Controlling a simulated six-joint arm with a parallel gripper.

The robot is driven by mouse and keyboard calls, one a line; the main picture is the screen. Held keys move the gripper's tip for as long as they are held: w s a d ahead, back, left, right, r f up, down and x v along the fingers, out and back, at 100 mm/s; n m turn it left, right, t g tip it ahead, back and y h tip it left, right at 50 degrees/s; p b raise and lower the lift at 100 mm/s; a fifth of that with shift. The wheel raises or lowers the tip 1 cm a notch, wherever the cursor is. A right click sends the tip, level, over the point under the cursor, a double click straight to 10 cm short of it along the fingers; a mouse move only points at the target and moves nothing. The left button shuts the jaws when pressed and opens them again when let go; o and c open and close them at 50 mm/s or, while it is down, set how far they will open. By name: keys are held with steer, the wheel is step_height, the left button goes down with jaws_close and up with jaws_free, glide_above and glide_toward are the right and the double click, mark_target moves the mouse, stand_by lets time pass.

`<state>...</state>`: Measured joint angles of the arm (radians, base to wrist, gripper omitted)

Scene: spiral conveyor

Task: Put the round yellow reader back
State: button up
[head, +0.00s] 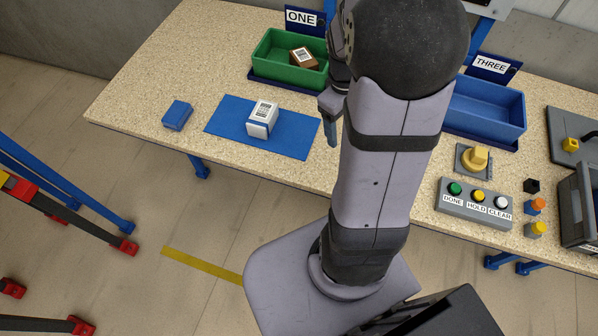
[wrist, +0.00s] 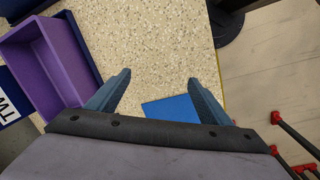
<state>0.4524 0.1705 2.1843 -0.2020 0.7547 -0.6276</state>
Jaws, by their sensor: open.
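The round yellow reader (head: 476,158) sits on a small grey square base on the table, right of my arm in the head view. It is not in the wrist view. My gripper (head: 331,128) is well to its left, over the table beside the right end of the blue mat (head: 222,122). In the wrist view my gripper (wrist: 157,80) is open, its two fingers apart with nothing between them, above bare speckled tabletop.
A white labelled box (head: 262,119) stands on the mat; a blue box (head: 177,115) lies left of it. A green bin (head: 262,68) holds a brown box. A blue bin (head: 488,112), button panel (head: 473,207) and dark crate (head: 577,240) are right. The wrist view shows a purple bin (wrist: 50,70).

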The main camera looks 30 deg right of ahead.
steer(key=s+a+m, duration=0.1)
steer(key=s+a, duration=0.2)
steer(key=a, duration=0.6)
steer(key=s+a+m+y, duration=0.1)
steer(key=s+a+m, duration=0.1)
steer(key=a, duration=0.6)
steer(key=shift+s+a+f+m+y, duration=0.3)
steer(key=shift+s+a, duration=0.05)
steer(key=shift+s, duration=0.55)
